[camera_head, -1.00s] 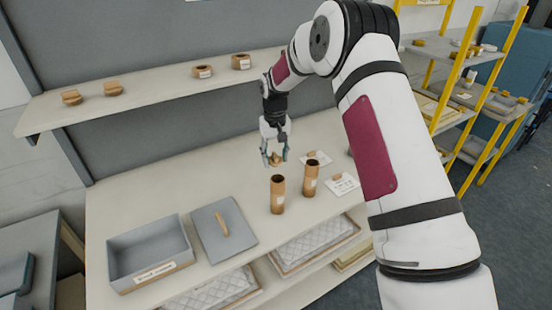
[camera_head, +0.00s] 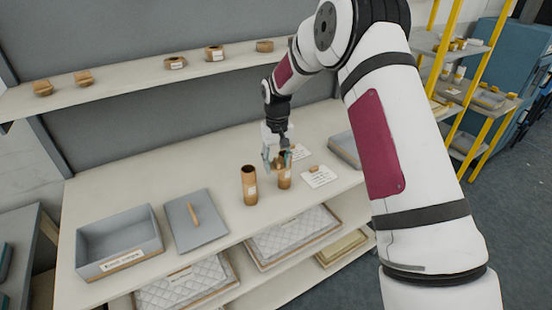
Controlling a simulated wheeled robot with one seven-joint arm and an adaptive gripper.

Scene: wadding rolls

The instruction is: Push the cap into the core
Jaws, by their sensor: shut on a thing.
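Two upright brown cardboard cores stand on the bench, a left core (camera_head: 249,188) with an open top and a right core (camera_head: 284,179). My gripper (camera_head: 278,160) is at the top of the right core, its fingers pointing down. It is shut on a small brown cap (camera_head: 281,157), which is partly hidden by the fingers. The cap is at or just above the right core's mouth; I cannot tell whether it is touching or inside.
A grey tray (camera_head: 82,258) and a grey lid with a wooden handle (camera_head: 181,224) lie to the left. A white card (camera_head: 319,177) lies right of the cores, and another grey tray (camera_head: 337,145) sits further right. A shelf (camera_head: 130,85) with several brown rolls runs behind.

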